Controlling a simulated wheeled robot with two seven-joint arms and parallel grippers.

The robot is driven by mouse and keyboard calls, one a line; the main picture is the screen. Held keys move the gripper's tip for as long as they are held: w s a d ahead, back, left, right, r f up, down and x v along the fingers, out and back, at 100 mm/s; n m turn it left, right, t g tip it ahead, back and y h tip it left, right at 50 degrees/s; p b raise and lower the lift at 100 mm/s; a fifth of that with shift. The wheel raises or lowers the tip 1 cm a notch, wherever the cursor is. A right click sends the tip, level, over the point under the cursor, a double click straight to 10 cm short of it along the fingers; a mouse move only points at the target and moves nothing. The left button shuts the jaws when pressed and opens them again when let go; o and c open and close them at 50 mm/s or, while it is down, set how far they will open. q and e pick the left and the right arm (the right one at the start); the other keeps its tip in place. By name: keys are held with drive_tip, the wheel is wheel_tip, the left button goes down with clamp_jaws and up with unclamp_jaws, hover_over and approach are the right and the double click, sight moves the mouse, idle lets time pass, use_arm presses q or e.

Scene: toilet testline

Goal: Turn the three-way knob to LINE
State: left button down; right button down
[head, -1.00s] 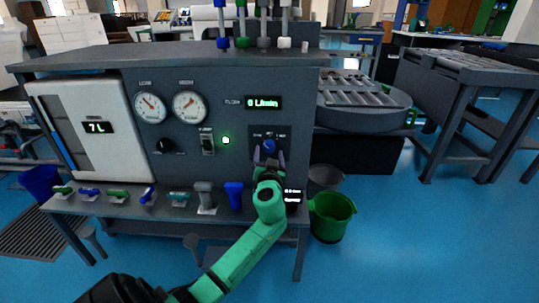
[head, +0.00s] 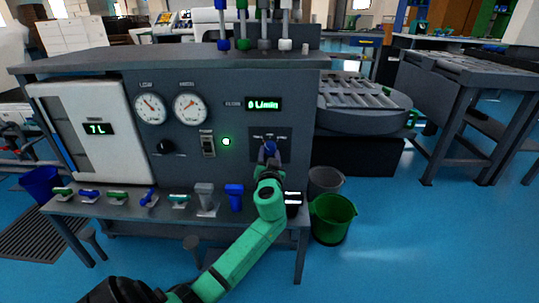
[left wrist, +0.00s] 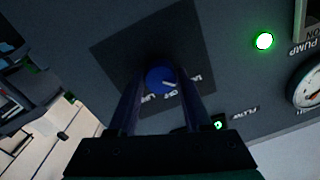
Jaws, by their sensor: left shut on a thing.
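The three-way knob is a round blue knob (head: 270,148) on a dark square plate (head: 284,134) at the right of the panel's front. In the left wrist view the knob (left wrist: 160,80) shows a white pointer line slanting down and right, roughly toward the middle of the labels, which are partly hidden and hard to read. My left gripper (head: 269,157) is shut on the knob from the front. In the left wrist view its two dark fingers (left wrist: 158,98) lie on either side of the knob. My right gripper is not in view.
A dark shelf (head: 120,207) below the panel holds several valve handles and a small display. Two gauges (head: 190,107), a pump switch (head: 207,144) and a lit green lamp (head: 226,141) are left of the knob. A green bucket (head: 332,216) stands on the floor right of my arm.

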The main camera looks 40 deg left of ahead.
use_arm(q)
drive_tip(key=m, duration=0.3)
drive_tip(key=shift+m, duration=0.3)
drive_tip(key=m, duration=0.4)
drive_tip(key=shift+s+p, duration=0.1)
drive_tip(key=shift+p, duration=0.2)
drive_tip(key=m, duration=0.2)
drive_tip(key=shift+a+r+m+p, duration=0.1)
drive_tip(key=shift+m+p, duration=0.25)
drive_tip(key=shift+m, duration=0.05)
drive_tip(key=m+p, duration=0.1)
drive_tip(key=m, duration=0.1)
drive_tip(key=shift+m+t, duration=0.3)
drive_tip(key=shift+m, duration=0.6)
drive_tip(key=m+p, duration=0.1)
drive_tip(key=m, duration=0.1)
drive_tip(key=shift+r+m+h, duration=0.1)
drive_tip(key=shift+m+h, duration=0.2)
drive_tip(key=shift+m+p, duration=0.8)
drive_tip(key=shift+m, duration=0.8)
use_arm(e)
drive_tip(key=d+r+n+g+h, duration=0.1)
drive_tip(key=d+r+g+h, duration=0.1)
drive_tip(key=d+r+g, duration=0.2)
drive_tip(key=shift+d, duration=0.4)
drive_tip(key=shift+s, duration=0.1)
